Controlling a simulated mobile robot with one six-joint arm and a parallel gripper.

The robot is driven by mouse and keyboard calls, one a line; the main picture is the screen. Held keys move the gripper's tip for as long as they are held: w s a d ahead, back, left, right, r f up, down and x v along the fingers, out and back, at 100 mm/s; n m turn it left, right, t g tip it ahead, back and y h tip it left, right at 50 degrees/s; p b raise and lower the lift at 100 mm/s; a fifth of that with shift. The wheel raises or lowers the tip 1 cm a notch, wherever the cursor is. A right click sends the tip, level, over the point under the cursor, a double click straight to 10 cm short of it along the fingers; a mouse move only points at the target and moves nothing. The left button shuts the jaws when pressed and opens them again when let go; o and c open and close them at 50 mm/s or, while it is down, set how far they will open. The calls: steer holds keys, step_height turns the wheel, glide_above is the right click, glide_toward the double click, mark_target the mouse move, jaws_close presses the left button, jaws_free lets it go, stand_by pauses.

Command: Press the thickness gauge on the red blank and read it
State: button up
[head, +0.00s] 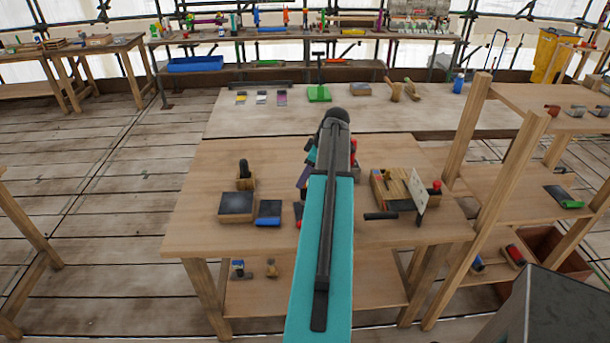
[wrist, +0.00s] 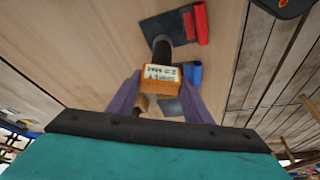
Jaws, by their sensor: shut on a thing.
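My gripper (wrist: 160,88) is shut on the thickness gauge (wrist: 163,86), an orange-brown block with a pale display and a dark barrel. The display shows small, tilted characters too blurred to read surely. The red blank (wrist: 200,22) is a dark plate with a red grip at the top of the wrist view. The barrel end lies near that dark plate in the picture; I cannot tell whether it touches. In the head view my arm hides the gauge and most of the red blank (head: 298,213).
A blue-gripped dark plate (head: 269,211) lies beside the red blank, with a larger dark slab (head: 236,204) to its left. A wooden box (head: 384,189) with a white card (head: 420,197) stands right of my arm. The table's front left is bare.

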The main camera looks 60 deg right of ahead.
steer(key=shift+f+b, duration=0.9)
steer(key=shift+f, duration=0.85)
steer(key=o, duration=1.4)
steer(key=shift+c, duration=0.2)
steer(key=b+v, duration=0.3)
steer(key=v, duration=1)
steer(key=shift+s+r, duration=0.25)
steer(key=shift+r, duration=0.05)
steer(key=shift+r, duration=0.1)
